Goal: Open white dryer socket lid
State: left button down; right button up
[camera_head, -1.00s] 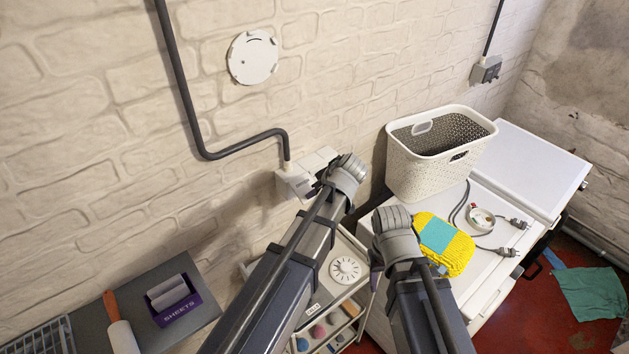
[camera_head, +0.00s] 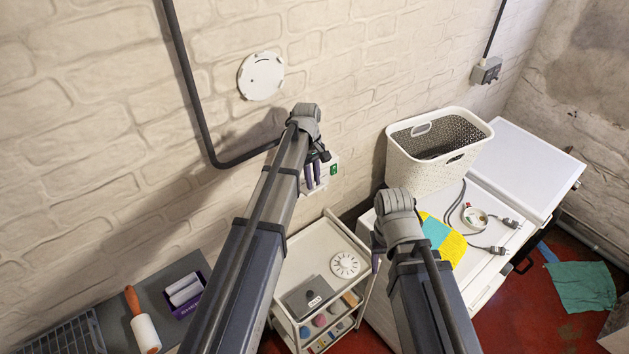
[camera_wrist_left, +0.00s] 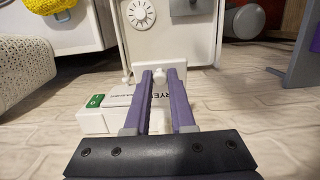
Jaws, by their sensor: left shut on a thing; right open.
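The white dryer socket (camera_head: 333,169) is on the brick wall, mostly hidden behind my left gripper (camera_head: 317,183) in the head view. In the left wrist view, the white socket box (camera_wrist_left: 93,123) has a green switch (camera_wrist_left: 96,101) and a white lid (camera_wrist_left: 121,101) with partly covered lettering. My left gripper (camera_wrist_left: 159,76) has its purple fingers over the lid, close together around a small white tab (camera_wrist_left: 158,73). How far the lid is tilted is unclear. My right gripper (camera_head: 376,266) is open, beside the white machine and away from the socket.
A white trolley (camera_head: 315,250) with a dial stands below the socket. A white basket (camera_head: 410,172) and yellow cloth (camera_head: 452,249) are on the white machines at right. A grey pipe (camera_head: 190,90) runs down the wall near the left arm.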

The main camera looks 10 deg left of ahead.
pick_arm(q)
jog(key=shift+w+a+r, duration=0.1)
jog(key=shift+a+r, duration=0.05)
dwell(0.5)
jog(key=c, duration=0.8)
grip_release()
jog(key=shift+o, duration=0.2)
